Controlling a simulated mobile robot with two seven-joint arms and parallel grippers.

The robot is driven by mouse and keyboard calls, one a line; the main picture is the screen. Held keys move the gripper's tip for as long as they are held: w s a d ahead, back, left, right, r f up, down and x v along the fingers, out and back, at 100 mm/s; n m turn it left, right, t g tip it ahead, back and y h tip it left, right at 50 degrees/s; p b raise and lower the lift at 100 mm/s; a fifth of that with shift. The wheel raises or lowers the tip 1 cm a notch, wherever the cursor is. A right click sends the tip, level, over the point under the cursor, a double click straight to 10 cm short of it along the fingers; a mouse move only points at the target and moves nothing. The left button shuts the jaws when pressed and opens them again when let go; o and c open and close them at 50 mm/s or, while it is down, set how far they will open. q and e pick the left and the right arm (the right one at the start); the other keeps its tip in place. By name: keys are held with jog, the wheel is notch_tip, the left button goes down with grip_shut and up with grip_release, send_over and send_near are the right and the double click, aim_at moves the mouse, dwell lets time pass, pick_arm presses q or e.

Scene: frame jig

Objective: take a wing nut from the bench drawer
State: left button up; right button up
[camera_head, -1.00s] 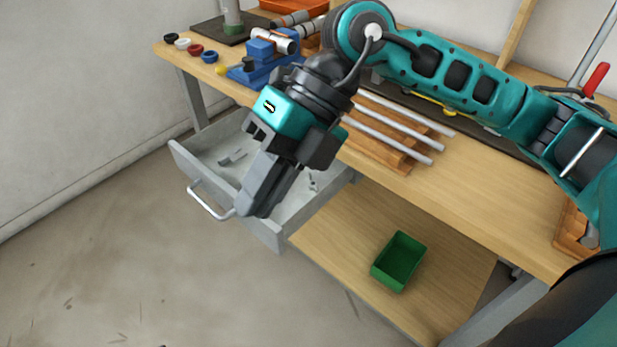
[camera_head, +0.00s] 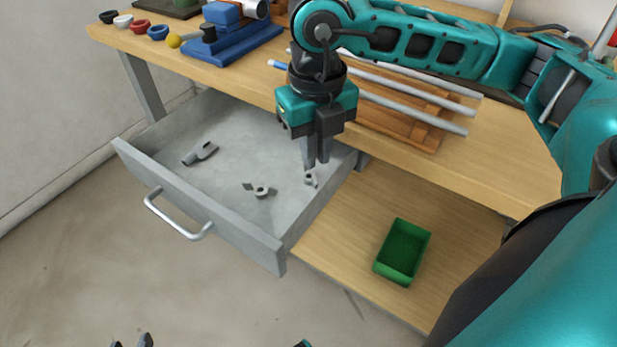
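The grey bench drawer (camera_head: 235,236) is pulled open. A winged grey nut (camera_head: 261,191) lies on its floor near the middle front. A second small grey piece, seemingly another wing nut (camera_head: 311,180), lies near the right wall. My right gripper (camera_head: 316,166) points down over the drawer's right side, fingertips just above and behind that second piece. Its two fingers show a narrow gap with nothing seen between them. Two dark fingertips of what looks like my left gripper (camera_head: 132,342) show apart at the bottom edge; the rest is out of view.
A larger grey forked part (camera_head: 200,153) lies at the drawer's left. The bench top (camera_head: 500,165) overhangs the drawer's back. Metal rods (camera_head: 415,112) lie on a wooden rack above it. A green bin (camera_head: 402,252) stands on the lower shelf. Small coloured cups (camera_head: 140,26) line the bench's left end.

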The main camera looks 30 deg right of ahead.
aim_at(316, 181)
jog(key=f, duration=0.4)
jog(key=f+b, duration=0.1)
jog(key=f, duration=0.1)
jog(key=shift+s, duration=0.25)
jog(key=shift+r, duration=0.1)
grip_shut()
